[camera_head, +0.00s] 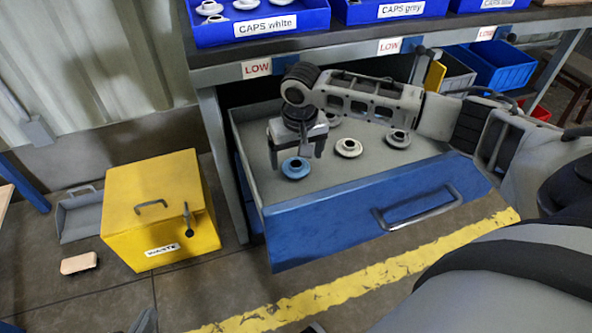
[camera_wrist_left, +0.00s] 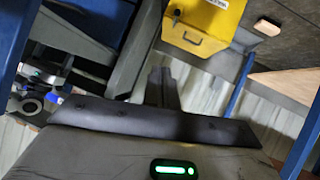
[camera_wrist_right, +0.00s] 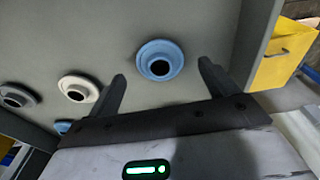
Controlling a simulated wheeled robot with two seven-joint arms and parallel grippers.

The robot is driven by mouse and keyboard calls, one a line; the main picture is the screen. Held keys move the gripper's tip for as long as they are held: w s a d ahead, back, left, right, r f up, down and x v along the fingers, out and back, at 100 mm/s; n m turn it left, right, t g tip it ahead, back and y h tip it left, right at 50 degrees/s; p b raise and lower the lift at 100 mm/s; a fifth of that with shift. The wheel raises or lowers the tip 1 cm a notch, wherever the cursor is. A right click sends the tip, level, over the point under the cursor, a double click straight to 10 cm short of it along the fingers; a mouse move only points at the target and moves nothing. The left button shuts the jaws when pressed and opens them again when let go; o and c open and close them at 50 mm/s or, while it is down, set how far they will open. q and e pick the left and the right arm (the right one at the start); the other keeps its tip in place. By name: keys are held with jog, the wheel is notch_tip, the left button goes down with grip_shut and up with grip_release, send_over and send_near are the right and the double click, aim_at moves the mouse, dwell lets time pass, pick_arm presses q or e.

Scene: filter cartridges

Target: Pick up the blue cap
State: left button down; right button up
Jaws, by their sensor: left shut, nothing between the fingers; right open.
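A blue cap (camera_head: 295,168), round with a flared rim and a dark hole, sits on the floor of the open drawer (camera_head: 330,222). In the right wrist view the blue cap (camera_wrist_right: 158,61) shows just beyond and between the fingertips. My right gripper (camera_wrist_right: 162,70) is open, pointing down above the cap, with nothing visibly held; in the head view the right gripper (camera_head: 297,158) hangs over it. A second blue piece (camera_wrist_right: 63,127) is partly hidden behind the gripper body. My left gripper (camera_wrist_left: 161,75) is shut and empty, away from the drawer.
A white cap (camera_head: 349,147) and a grey cap (camera_head: 398,138) lie right of the blue one in the drawer. The drawer walls surround them. A yellow waste box (camera_head: 160,205) stands left. Above is a bench with a blue bin labelled CAPS white (camera_head: 265,27).

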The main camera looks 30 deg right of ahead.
jog(key=shift+w+f, duration=0.1)
jog(key=shift+f, duration=1.1)
jog(key=shift+r, duration=0.1)
jog(key=c, duration=1.1)
pick_arm(q)
jog(key=shift+s+d+r+t, duration=0.15)
jog(key=shift+d+r+t, duration=0.05)
jog(key=shift+r+t, duration=0.25)
pick_arm(e)
jog(key=shift+o, duration=0.2)
pick_arm(q)
jog(key=shift+r, duration=0.1)
